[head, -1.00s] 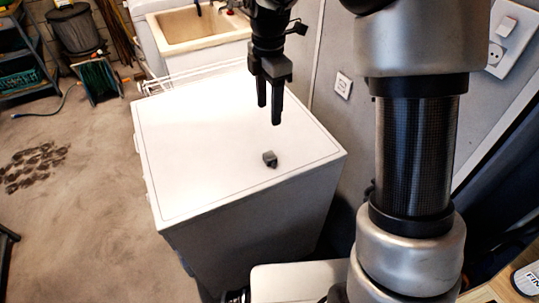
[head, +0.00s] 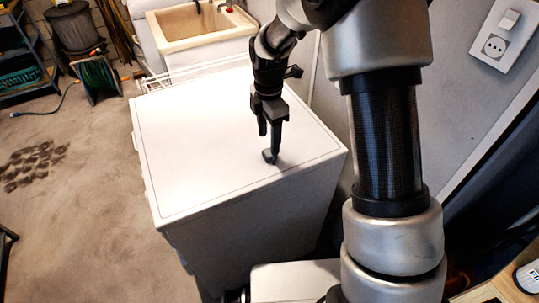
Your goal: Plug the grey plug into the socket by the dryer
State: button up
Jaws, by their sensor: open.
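The small grey plug (head: 269,157) lies on the white top of the dryer-like appliance (head: 195,125), near its front right part. My gripper (head: 268,142) points down directly over the plug, its fingers apart. The right finger overlaps the plug in the picture; I cannot tell whether it touches. A white wall plate with a switch and a round socket (head: 495,47) is at the upper right, beyond my arm. A second, smaller wall plate beside the appliance is hidden behind my arm.
A beige sink basin (head: 201,37) and a white wire rack (head: 193,75) stand behind the appliance. The rest of the white top is clear. A green hose reel (head: 96,79) is on the floor at the left. A grey wall rises close on the right.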

aim_at(269, 152)
jog(key=shift+f, duration=0.1)
notch_tip(269, 152, down, 5)
jog(key=shift+s+d, duration=0.1)
dwell(0.3)
jog(key=c, duration=1.1)
